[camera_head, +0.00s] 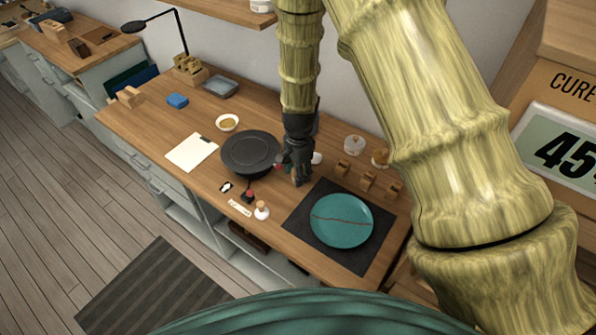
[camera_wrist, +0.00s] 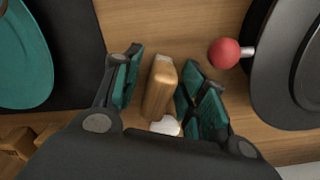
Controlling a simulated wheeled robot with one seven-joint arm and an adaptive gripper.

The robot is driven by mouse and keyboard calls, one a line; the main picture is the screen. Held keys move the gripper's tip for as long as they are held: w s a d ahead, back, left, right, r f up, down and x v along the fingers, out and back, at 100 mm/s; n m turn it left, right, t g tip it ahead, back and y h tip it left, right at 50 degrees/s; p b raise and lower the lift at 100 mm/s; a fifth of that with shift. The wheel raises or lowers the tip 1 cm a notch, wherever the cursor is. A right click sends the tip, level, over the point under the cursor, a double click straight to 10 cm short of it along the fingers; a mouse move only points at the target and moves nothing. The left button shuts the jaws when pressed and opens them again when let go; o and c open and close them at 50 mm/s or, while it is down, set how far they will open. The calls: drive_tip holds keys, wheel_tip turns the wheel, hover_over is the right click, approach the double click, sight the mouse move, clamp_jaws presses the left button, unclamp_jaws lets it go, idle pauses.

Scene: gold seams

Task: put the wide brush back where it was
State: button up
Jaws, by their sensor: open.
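My gripper (camera_head: 294,177) is low over the table, between the black turntable (camera_head: 235,166) and the dark mat (camera_head: 296,222). In the wrist view its teal-padded fingers (camera_wrist: 161,72) stand apart, one on each side of a light wooden piece (camera_wrist: 160,88). I see a gap beside it and cannot tell if either finger touches it. A rounded white part shows at its near end (camera_wrist: 166,126). I cannot tell whether this piece is the wide brush; no other thing is clearly the brush. Small wooden blocks (camera_head: 368,180) stand in a row behind the mat.
A teal plate with a brown seam (camera_head: 341,221) lies on the mat. A red ball on a metal stem (camera_wrist: 223,53) is close to the turntable.

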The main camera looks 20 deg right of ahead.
wheel_tip(320, 180, up, 12)
drive_tip(key=b, duration=0.4)
idle(0.6)
idle(0.4)
